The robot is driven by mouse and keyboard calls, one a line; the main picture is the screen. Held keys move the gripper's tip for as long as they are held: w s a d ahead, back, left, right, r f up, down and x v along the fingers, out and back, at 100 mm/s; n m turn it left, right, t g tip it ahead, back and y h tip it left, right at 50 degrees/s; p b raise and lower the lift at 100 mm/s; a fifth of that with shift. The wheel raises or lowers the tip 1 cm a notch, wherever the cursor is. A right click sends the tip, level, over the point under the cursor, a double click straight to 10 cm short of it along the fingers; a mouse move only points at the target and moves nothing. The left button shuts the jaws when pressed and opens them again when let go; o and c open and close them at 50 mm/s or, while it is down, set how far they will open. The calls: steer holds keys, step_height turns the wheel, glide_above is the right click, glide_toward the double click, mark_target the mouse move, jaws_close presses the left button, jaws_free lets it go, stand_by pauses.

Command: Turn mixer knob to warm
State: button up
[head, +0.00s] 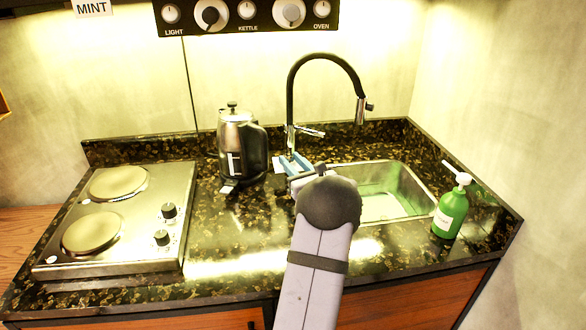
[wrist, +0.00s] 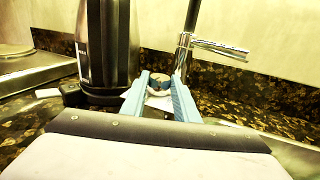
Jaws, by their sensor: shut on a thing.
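The mixer knob (wrist: 160,83) is a small round knob with a pale rim and blue on its face, low at the foot of the black tap (head: 289,103). My gripper (wrist: 161,78) has its two light blue jaws on either side of the knob, closed on it. In the head view my gripper (head: 292,164) is at the tap's foot, behind the sink's left edge, and the knob cannot be made out there. The tap's chrome lever (wrist: 220,47) sticks out to the right above the jaws. I cannot read the knob's setting.
A kettle (head: 235,135) stands close to the left of my gripper. The sink (head: 410,185) is to the right, with a green soap bottle (head: 450,212) beyond it. A two-plate hob (head: 150,215) is at left.

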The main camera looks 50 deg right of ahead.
steer(key=shift+r, duration=0.1)
steer(key=o, duration=1.1)
steer(key=shift+c, duration=0.2)
steer(key=shift+s+a, duration=0.2)
steer(key=shift+s, duration=0.2)
steer(key=shift+b+v, duration=0.8)
steer(key=shift+v, duration=2.45)
steer(key=shift+w+a, duration=0.1)
